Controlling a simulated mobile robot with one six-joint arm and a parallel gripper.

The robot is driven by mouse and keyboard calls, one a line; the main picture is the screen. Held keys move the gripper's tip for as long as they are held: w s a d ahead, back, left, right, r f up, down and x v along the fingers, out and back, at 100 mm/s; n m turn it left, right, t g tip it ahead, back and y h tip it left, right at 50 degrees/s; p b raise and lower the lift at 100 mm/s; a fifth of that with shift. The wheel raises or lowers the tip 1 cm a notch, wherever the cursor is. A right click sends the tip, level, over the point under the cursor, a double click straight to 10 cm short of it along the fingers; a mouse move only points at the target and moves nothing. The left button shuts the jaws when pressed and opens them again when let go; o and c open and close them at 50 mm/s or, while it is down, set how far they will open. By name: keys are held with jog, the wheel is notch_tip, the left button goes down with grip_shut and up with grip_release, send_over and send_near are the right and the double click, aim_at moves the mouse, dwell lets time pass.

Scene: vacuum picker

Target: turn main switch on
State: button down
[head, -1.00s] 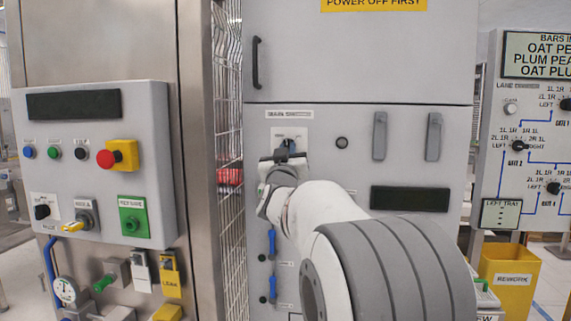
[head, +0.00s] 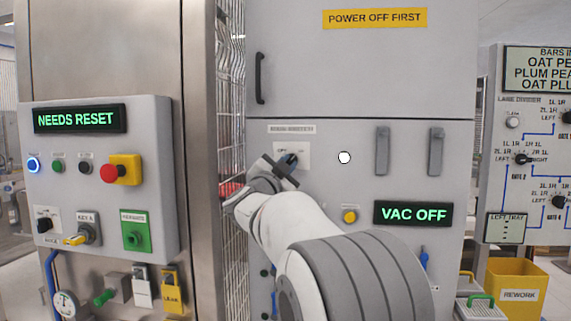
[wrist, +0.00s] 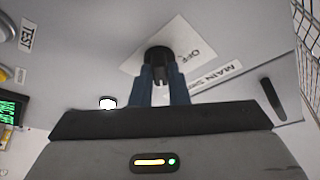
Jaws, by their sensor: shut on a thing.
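The main switch is a black rotary knob (wrist: 158,54) on a white OFF/ON plate (head: 304,157), under a MAIN SWITCH label (head: 292,129) on the grey cabinet. My gripper (wrist: 161,80) is shut on the knob, its two dark blue fingers on either side of it. In the head view my gripper (head: 289,163) is tilted and hides most of the knob. The plate's OFF lettering shows in the wrist view. A round lamp (head: 344,157) right of the switch glows white. The cabinet display (head: 412,214) reads VAC OFF in green.
A left panel display (head: 80,119) reads NEEDS RESET, with a lit blue button (head: 33,165) and a red emergency stop (head: 109,173) below. A wire mesh guard (head: 231,130) stands left of the cabinet. Two grey handles (head: 383,151) sit right of the lamp.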

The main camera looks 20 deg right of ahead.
jog(key=shift+w+a+m+g, duration=0.15)
jog(key=shift+m+g, duration=0.15)
jog(key=shift+m, duration=0.4)
jog(key=c, duration=1.4)
grip_release()
jog(key=shift+f, duration=0.1)
jog(key=v, duration=0.7)
jog(key=shift+a, duration=0.2)
jog(key=shift+f, duration=0.15)
